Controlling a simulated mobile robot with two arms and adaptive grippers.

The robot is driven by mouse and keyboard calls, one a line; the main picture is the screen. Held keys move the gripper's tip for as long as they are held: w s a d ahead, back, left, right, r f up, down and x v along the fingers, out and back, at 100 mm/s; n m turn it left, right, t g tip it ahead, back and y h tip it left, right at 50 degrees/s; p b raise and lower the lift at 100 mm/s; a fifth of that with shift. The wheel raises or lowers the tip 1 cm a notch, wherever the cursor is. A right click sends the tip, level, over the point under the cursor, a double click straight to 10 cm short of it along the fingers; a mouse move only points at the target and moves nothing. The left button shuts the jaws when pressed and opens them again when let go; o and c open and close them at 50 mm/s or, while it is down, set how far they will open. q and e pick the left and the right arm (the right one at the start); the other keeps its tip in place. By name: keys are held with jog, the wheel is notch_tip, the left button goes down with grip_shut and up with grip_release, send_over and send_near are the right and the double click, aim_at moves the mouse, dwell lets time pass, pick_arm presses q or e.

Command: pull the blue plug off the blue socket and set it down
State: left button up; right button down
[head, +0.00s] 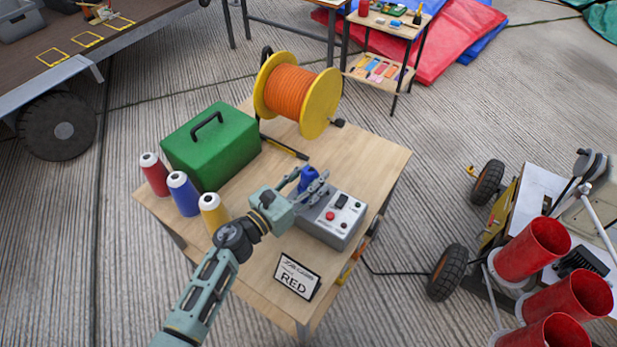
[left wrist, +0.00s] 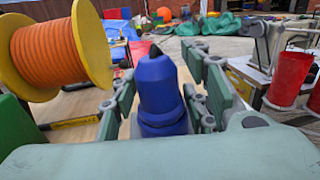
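The blue plug (head: 309,178) stands upright at the back left of a grey control box (head: 332,218) on the wooden table. My left gripper (head: 313,186) is at the plug with its fingers on either side of it. In the left wrist view the plug (left wrist: 158,92) rises between the two fingers (left wrist: 165,100), with visible gaps beside it, so the fingers look open around it. The blue socket under the plug is hidden or cannot be told apart from it. My right gripper is not in view.
Bare wood shows right of the reel. A cart with red tubes (head: 533,250) stands at right.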

aim_at(307, 170)
pick_arm(q)
jog(key=shift+w+a+r, duration=0.15)
jog(key=c, duration=0.7)
jog(key=shift+r, duration=0.1)
jog(key=shift+c, duration=0.2)
jog(key=shift+r, duration=0.1)
jog(key=shift+w+a+r, duration=0.1)
jog(key=shift+c, duration=0.7)
jog(key=shift+r+p, duration=0.45)
jog(key=shift+p, duration=0.1)
jog(key=shift+r+p, duration=0.45)
jog(key=shift+r, duration=0.4)
jog(key=shift+r+p, duration=0.1)
jog(key=shift+p, duration=0.3)
jog(key=shift+r+p, duration=0.45)
jog(key=shift+r, duration=0.1)
